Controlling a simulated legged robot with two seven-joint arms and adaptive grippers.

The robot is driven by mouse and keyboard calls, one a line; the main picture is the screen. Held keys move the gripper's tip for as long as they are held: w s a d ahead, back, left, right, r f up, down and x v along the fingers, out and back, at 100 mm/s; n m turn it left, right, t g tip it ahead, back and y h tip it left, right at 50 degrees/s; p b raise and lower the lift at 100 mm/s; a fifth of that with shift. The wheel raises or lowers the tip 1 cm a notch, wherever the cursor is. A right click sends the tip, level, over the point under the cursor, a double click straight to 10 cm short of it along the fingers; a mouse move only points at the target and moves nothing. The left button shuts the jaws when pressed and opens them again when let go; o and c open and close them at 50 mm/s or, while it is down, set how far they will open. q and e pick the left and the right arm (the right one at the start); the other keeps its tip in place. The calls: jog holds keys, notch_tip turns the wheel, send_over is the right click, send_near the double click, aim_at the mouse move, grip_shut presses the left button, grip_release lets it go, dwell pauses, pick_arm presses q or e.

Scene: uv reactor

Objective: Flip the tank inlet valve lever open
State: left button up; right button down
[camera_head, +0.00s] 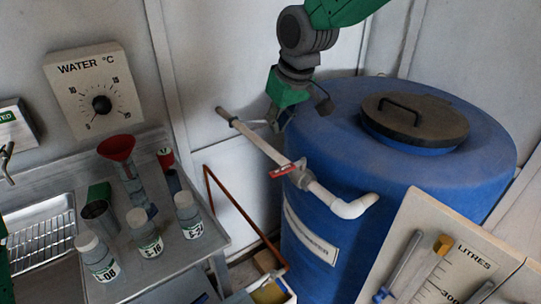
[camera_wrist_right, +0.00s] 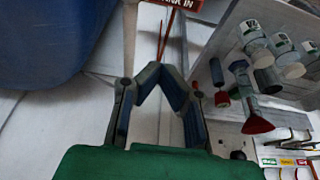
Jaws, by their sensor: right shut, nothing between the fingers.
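The tank inlet valve has a red lever (camera_head: 285,170) on a pale pipe (camera_head: 322,193) that runs to the blue tank (camera_head: 330,150). In the right wrist view a red plate with white lettering ending in "NK IN" (camera_wrist_right: 185,4) shows at the top edge, partly cut off. My right gripper (camera_head: 272,124) is beside the pipe, up and left of the red lever and apart from it. In the right wrist view its fingers (camera_wrist_right: 160,74) meet at the tips with nothing between them. My left gripper is not in view.
The tank's dark lid (camera_head: 415,118) is at right. A litre gauge board (camera_head: 450,262) stands in front. At left a metal bench (camera_head: 165,268) holds labelled bottles (camera_head: 145,235), a red funnel (camera_head: 117,148) and a sink rack. A water dial (camera_head: 95,90) is on the wall.

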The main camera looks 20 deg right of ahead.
aim_at(285, 169)
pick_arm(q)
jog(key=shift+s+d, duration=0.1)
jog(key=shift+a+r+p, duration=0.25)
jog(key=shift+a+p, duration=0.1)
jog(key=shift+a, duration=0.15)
pick_arm(e)
notch_tip(285, 169, down, 9)
jog(key=shift+s+a+f, duration=0.2)
jog(key=shift+s+a, duration=0.15)
jog(key=shift+a, duration=0.05)
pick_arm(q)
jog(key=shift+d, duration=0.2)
pick_arm(e)
jog(key=shift+d, duration=0.25)
